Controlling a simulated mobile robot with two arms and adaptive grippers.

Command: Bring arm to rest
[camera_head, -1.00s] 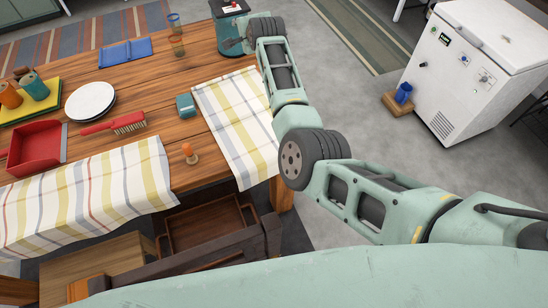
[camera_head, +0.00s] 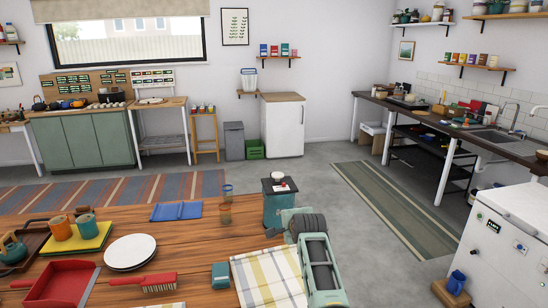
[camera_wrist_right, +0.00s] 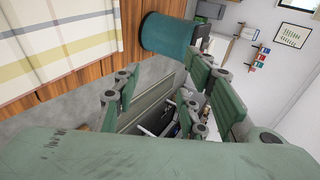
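My right arm reaches over the right end of the wooden table (camera_head: 190,240) in the head view. My right gripper (camera_head: 273,230) shows only in small part there, beside a teal canister (camera_head: 277,210). In the right wrist view my right gripper (camera_wrist_right: 165,88) has its fingers spread apart, with nothing held between them. The teal canister (camera_wrist_right: 167,34) shows just beyond the fingers at the top. I cannot tell how wide the gap to it is. My left gripper is in neither view.
A checked cloth (camera_head: 268,278) lies by the arm. A teal block (camera_head: 220,275), red brush (camera_head: 150,280), white plates (camera_head: 130,251), red dustpan (camera_head: 58,284) and blue folded cloth (camera_head: 176,211) lie on the table. A white freezer (camera_head: 505,240) stands right; grey floor lies between.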

